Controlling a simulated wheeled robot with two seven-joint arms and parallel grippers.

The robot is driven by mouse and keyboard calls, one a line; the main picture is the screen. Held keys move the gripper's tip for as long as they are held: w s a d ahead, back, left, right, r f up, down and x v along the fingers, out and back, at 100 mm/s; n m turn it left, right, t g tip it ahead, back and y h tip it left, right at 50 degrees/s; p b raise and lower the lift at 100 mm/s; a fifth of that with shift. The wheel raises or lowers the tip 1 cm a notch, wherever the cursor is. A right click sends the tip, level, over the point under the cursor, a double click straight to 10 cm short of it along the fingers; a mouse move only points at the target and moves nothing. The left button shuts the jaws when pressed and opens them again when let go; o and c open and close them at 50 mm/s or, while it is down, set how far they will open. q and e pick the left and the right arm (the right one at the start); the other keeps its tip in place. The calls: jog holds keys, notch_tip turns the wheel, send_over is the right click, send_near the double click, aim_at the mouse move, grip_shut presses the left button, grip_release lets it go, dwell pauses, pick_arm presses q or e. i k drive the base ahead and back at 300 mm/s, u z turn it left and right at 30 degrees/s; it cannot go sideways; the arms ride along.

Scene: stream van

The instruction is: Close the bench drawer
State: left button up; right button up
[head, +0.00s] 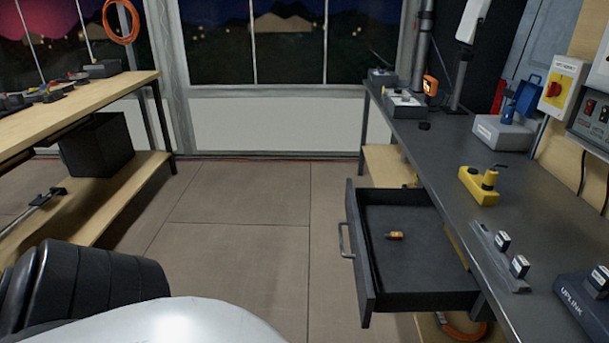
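The bench drawer (420,262) is dark grey and stands open, pulled out to the left from under the grey bench (455,180) on the right. Its front panel (358,258) faces left and carries a metal bar handle (345,240). A small orange and black item (395,236) lies on the drawer's floor. Neither of my grippers shows in the head view, so their place relative to the drawer cannot be seen.
A yellow device (480,186), a grey box (502,133) and several small modules stand on the bench. A wooden bench with a lower shelf (120,195) is at the left. The tiled floor (240,215) between is clear.

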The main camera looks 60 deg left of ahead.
aim_at(424, 272)
jog(key=u, duration=0.05)
jog(key=k, duration=0.1)
jog(key=u, duration=2.35)
jog(key=i, duration=0.65)
jog(key=z, duration=2.15)
